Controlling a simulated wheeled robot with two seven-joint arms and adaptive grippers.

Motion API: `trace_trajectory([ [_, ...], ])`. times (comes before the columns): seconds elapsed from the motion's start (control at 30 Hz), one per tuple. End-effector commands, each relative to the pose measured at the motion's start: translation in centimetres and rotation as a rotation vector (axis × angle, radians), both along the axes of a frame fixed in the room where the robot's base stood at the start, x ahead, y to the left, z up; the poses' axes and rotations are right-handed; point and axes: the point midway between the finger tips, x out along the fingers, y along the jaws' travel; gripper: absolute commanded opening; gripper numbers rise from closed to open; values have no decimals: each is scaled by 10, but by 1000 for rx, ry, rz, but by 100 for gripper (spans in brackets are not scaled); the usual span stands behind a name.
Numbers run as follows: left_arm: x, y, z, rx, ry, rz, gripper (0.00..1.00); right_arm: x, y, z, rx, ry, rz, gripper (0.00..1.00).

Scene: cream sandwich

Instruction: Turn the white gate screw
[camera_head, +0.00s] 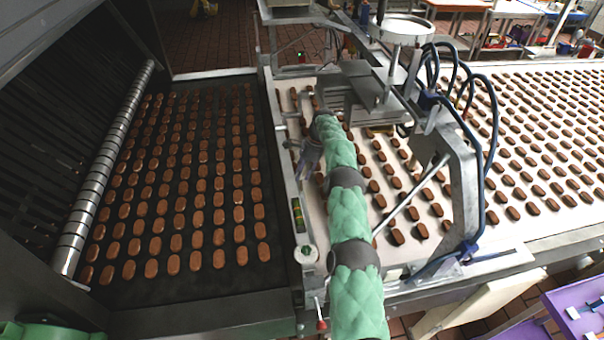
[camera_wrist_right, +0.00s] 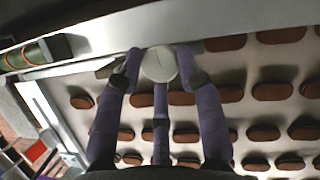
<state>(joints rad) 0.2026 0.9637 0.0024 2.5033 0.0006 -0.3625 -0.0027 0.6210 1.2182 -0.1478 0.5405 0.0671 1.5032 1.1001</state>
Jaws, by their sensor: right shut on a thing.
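A white round gate screw (camera_wrist_right: 159,64) with a slot line across its face shows in the right wrist view. My right gripper (camera_wrist_right: 160,72), with purple-grey fingers, is shut on it, with fingers at its left and right sides and one below. In the head view my right gripper (camera_head: 307,160) is at the metal side rail, at the end of my green arm. The held screw is hidden there by the gripper. Another white round knob (camera_head: 307,254) sits on the near end of the same rail. Of my left arm only a green part shows at the bottom left; its gripper is out of view.
A dark belt (camera_head: 255,278) with rows of brown biscuits lies left of the rail, and a pale belt (camera_head: 317,208) with biscuits lies right of it. A green level vial (camera_head: 298,215) is on the rail. A metal frame (camera_head: 465,175) with blue hoses stands right of my arm.

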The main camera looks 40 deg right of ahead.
Motion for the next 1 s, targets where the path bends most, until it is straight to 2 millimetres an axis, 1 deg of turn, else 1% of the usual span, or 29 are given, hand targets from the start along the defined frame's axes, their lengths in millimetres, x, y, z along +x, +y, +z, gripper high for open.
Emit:
trace_trajectory([
  [0.03,0,0,0,0,0,0,40,1,-3,2,-8,-7,-4,4],
  [0.13,0,0,0,0,0,0,40,1,-3,2,-8,-7,-6,4],
  [0.17,0,0,0,0,0,0,40,1,-3,2,-8,-7,-6,42],
  [0.2,0,0,0,0,0,0,40,1,-3,2,-8,-7,-6,54],
  [0.23,0,0,0,0,0,0,40,1,-3,2,-7,-6,-5,58],
  [0.67,0,0,2,0,0,0,40,0,-1,2,-1,-1,-12,58],
  [0.87,0,0,12,0,0,0,40,-2,-1,4,0,-1,-77,58],
  [1.0,0,0,23,0,0,0,40,-3,0,5,0,1,-157,58],
])
